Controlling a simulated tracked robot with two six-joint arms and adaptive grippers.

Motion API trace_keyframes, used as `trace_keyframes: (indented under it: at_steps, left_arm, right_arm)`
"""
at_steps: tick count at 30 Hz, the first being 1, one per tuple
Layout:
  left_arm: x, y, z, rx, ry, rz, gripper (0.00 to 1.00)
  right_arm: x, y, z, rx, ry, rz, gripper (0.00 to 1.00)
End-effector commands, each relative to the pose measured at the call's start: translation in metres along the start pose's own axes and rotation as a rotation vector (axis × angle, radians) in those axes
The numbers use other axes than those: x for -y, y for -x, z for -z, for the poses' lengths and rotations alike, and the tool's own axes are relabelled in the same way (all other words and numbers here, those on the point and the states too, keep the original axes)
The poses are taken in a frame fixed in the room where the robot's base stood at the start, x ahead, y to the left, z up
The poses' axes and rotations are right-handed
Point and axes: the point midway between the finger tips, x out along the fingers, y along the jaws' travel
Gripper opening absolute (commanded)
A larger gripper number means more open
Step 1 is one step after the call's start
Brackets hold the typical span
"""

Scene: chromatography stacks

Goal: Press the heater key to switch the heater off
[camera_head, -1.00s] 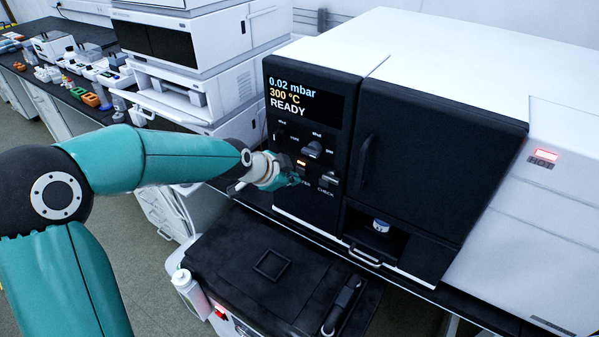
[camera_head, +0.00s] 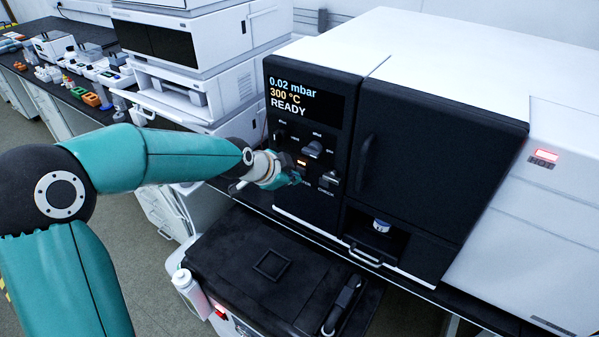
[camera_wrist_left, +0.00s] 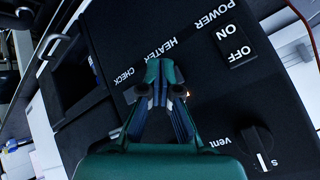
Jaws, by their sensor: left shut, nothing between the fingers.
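The black instrument front (camera_head: 308,205) carries a display (camera_head: 305,98) reading 0.02 mbar, 300 °C, READY. The heater key (camera_head: 301,163) shows an orange light in the head view, just above my left fingertips. My left gripper (camera_head: 295,178) is shut and empty, right at the panel. In the left wrist view its closed fingertips (camera_wrist_left: 165,72) lie over the panel by the HEATER label (camera_wrist_left: 162,55). They hide most of the key, and a small orange glow shows beside them. I cannot tell whether they touch it. My right gripper is not in view.
A power switch (camera_wrist_left: 233,45) and vent knob (camera_wrist_left: 257,140) sit near the fingers on the panel. A check key (camera_head: 329,180) is to the right. A red-lit HOT sign (camera_head: 546,156) is at far right. A black-topped cart (camera_head: 225,255) stands below the arm.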

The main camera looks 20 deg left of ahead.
Motion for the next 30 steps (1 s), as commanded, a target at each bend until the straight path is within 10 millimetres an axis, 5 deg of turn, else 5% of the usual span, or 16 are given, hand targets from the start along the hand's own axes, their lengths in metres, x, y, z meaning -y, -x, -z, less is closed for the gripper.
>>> trace_keyframes:
  at_steps: [30]
  left_arm:
    - [-0.0001,-0.0005,-0.0011,0.0,0.0,0.002,0.0]
  right_arm:
    - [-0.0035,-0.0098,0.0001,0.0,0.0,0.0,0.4]
